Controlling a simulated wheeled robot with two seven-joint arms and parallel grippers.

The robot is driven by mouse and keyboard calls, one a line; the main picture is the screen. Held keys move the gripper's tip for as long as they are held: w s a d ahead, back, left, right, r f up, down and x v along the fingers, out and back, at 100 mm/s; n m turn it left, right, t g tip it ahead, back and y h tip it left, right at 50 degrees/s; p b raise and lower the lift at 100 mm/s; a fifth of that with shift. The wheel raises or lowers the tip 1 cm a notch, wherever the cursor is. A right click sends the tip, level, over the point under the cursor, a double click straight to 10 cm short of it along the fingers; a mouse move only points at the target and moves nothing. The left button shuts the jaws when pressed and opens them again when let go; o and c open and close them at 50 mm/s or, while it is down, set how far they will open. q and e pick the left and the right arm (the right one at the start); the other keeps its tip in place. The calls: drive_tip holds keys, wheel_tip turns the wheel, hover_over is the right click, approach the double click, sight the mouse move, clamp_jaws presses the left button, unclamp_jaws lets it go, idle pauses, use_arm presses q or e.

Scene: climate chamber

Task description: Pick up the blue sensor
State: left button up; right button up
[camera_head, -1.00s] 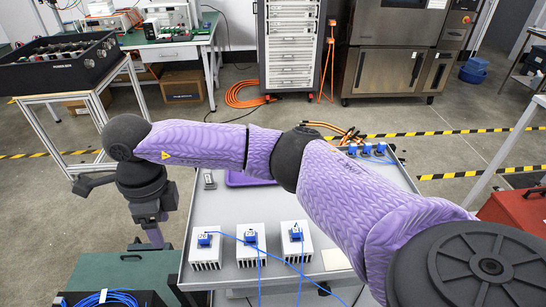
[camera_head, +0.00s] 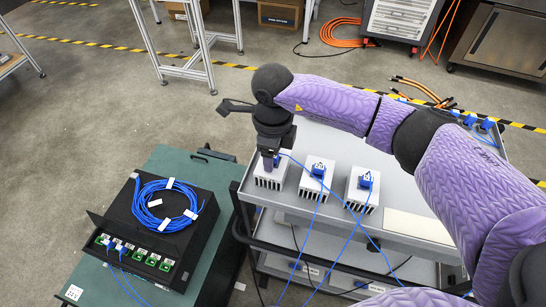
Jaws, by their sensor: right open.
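Three white finned heat sinks stand on the grey cart (camera_head: 405,195), each with a blue sensor and cable. The left heat sink (camera_head: 268,182) has its blue sensor (camera_head: 277,161) mostly hidden behind my right gripper (camera_head: 269,164). That gripper is open, points down and is right at this sensor; I cannot tell whether the fingers touch it. The middle blue sensor (camera_head: 318,171) and the right blue sensor (camera_head: 365,181) sit on their heat sinks, clear of the gripper. More blue sensors (camera_head: 470,120) are at the cart's back right. My left gripper is not in view.
A black box (camera_head: 205,243) with a coiled blue cable (camera_head: 163,206) and green terminals stands on a green case (camera_head: 172,163) left of the cart. Blue cables run from the sensors across the cart's front. A flat pale pad (camera_head: 418,227) lies at right.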

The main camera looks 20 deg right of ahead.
clamp_jaws()
drive_tip(key=shift+r, duration=0.1)
